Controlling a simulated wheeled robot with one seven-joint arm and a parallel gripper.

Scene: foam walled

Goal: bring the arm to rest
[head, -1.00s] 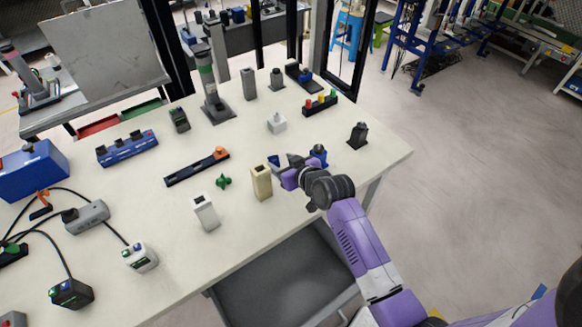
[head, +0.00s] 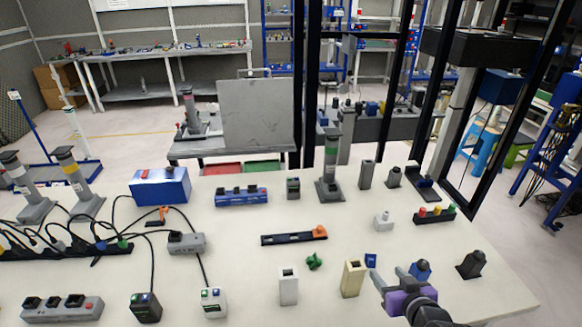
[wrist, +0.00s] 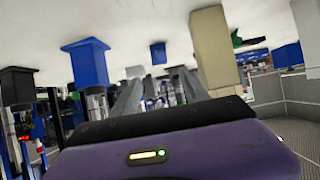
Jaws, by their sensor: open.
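My purple gripper (head: 390,278) is over the front right part of the table (head: 350,215), its fingers open and pointing toward the far side. Nothing shows between the fingers, which also appear in the wrist view (wrist: 158,92). The gripper sits between a beige block (head: 352,279) on its left and a blue part with a dark top (head: 420,270) on its right. A small blue piece (head: 371,260) lies just beyond the fingertips. The wrist view is upside down, with the beige block (wrist: 214,50) and blue part (wrist: 86,62) on either side of the fingers.
A black part (head: 471,264) stands farther right and a white block (head: 288,286) farther left. A green piece (head: 314,262) and a black bar with an orange end (head: 294,238) lie left. Cables and boxes crowd the left side.

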